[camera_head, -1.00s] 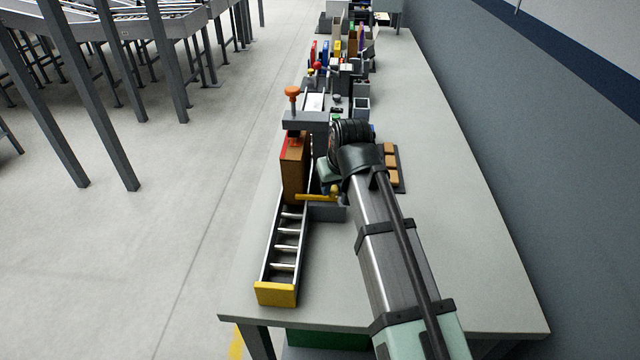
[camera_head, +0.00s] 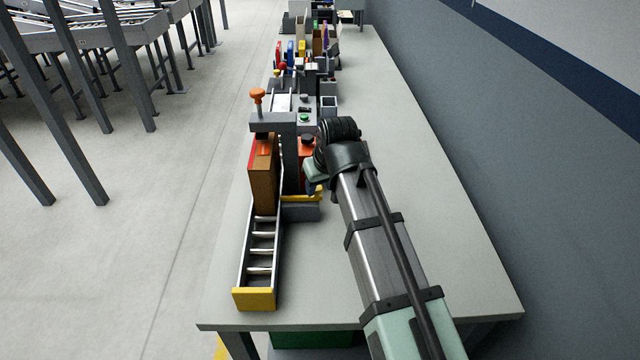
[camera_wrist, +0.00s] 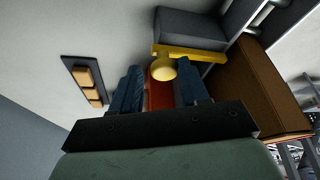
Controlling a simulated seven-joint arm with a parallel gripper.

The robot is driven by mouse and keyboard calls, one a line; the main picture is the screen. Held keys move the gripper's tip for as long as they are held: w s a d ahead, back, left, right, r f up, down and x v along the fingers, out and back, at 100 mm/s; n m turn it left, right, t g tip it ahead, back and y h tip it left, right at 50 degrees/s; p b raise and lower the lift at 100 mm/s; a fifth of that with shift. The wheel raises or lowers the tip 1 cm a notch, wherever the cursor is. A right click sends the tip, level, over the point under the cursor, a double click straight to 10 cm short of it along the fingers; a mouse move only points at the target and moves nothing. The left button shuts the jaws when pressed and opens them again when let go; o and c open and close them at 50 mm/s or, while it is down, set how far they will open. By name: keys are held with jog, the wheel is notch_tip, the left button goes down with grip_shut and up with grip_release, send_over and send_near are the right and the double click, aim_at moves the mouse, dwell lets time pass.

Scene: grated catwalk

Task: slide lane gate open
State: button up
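The lane gate is a yellow bar (camera_head: 302,198) with a round yellow knob (camera_wrist: 163,69). It sits to the right of the roller lane (camera_head: 261,250), beside the rail, and no longer spans the rollers. A brown box (camera_head: 264,180) stands upright in the lane at the far end of the bare rollers. In the wrist view my gripper (camera_wrist: 160,84) has its two dark blue fingers spread apart. The knob shows between and just beyond their tips, and I see no clear grip on it. In the head view my wrist hides the fingertips.
A grey block (camera_wrist: 190,28) lies beside the gate. An orange-red block (camera_head: 307,146) stands close behind it. An orange-topped post (camera_head: 258,97) rises over the box. A dark tray with tan blocks (camera_wrist: 83,82) lies nearby. The right front of the table is clear.

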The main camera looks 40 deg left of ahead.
jog(key=v, duration=1.3)
jog(key=shift+d+r, duration=0.25)
jog(key=shift+r, duration=0.1)
dwell(5.3)
